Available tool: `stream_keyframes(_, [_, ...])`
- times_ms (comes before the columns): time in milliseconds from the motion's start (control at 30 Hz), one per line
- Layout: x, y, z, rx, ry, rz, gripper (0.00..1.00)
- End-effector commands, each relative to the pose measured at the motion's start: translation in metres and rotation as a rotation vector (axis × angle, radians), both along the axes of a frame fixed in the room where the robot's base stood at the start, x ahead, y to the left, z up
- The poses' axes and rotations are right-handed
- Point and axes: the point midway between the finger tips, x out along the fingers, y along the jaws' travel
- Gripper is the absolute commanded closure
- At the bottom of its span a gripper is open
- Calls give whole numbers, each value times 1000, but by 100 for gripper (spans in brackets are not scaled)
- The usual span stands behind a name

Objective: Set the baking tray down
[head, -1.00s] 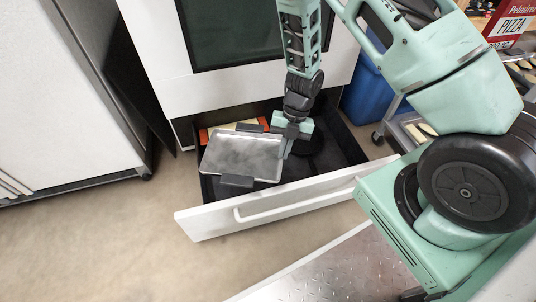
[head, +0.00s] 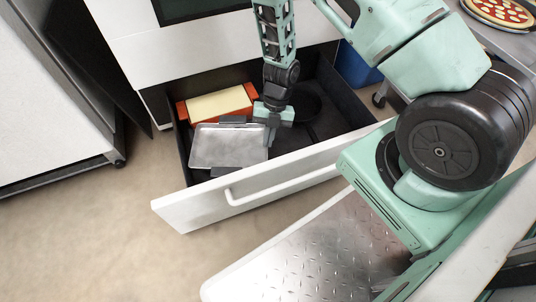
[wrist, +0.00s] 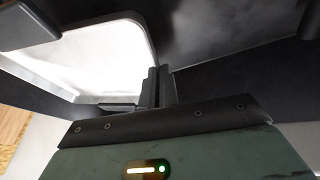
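The baking tray (head: 228,147) is a grey metal rectangle with dark grips on its back and front sides. In the head view it is in the left part of the open drawer (head: 262,180), in front of an orange-and-cream item. I cannot tell if it touches the drawer floor. My gripper (head: 270,124) is at the tray's right edge. In the wrist view, the fingers (wrist: 155,88) are close together at the bright tray's (wrist: 105,55) rim and look shut on it. The exact contact is partly hidden.
The orange-and-cream item (head: 218,104) lies at the drawer's back left. The drawer's right front is bare. The oven front (head: 200,50) rises behind; a blue bin (head: 358,68) stands to the right.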

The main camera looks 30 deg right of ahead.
Motion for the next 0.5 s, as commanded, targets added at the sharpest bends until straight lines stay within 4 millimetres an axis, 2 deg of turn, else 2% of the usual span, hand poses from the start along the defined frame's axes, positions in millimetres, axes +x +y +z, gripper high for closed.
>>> stream_keyframes(33, [0, 0, -13, 1, 0, 0, 100])
stream_keyframes(267, [0, 0, -25, 1, -1, 1, 100])
stream_keyframes(500, [0, 0, -62, 1, -1, 1, 100])
